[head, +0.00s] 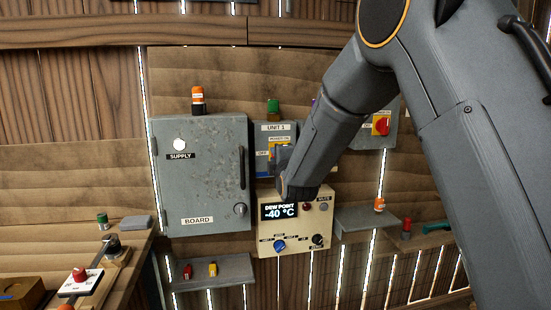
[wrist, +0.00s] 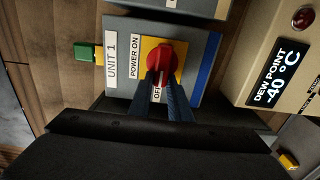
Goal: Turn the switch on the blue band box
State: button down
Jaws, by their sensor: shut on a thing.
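The blue band box (wrist: 208,62) is a grey box labelled UNIT 1, with a blue stripe along one edge and a green lamp (wrist: 88,53) on the opposite end. Its red rotary switch (wrist: 166,58) sits on a yellow plate marked POWER ON and OFF. My gripper (wrist: 164,84) is shut on the red switch, with its two dark fingers on either side of the handle. In the head view the box (head: 264,137) is partly hidden behind my gripper (head: 283,158), and the switch is mostly covered.
A cream dew point panel (head: 292,226) reading -40 °C hangs just below. A grey supply cabinet (head: 200,187) is to the left. Another box with a red switch (head: 381,125) is to the right. Small shelves (head: 225,270) hold loose items.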

dwell(0.5)
jog(key=c, duration=1.6)
grip_release()
jog(key=shift+c, duration=0.2)
jog(key=b+v, duration=0.1)
jog(key=v, duration=0.6)
jog(key=shift+s+b, duration=0.4)
jog(key=shift+d, duration=0.1)
jog(key=s+d+f+m+g+h, duration=0.2)
jog(key=s+d+f+m+g, duration=0.2)
jog(key=s+d+f+m, duration=0.25)
jog(key=s+d+f+m+g+h, duration=0.1)
jog(key=s+d+f+m+g, duration=0.35)
jog(key=d+f, duration=0.4)
jog(key=s+d+f+m+g, duration=0.3)
jog(key=s, duration=0.5)
jog(key=s+d+f+m+g+h, duration=0.1)
jog(key=s+d+f+m+g, duration=0.1)
jog(key=s, duration=0.7)
jog(key=s+d+f+m+g+h, duration=0.1)
jog(key=s+d+f+m+g, duration=0.2)
jog(key=s, duration=0.5)
jog(key=shift+s+d+f+m+g, duration=0.3)
jog(key=shift+f+m, duration=0.3)
jog(key=shift+m, duration=0.5)
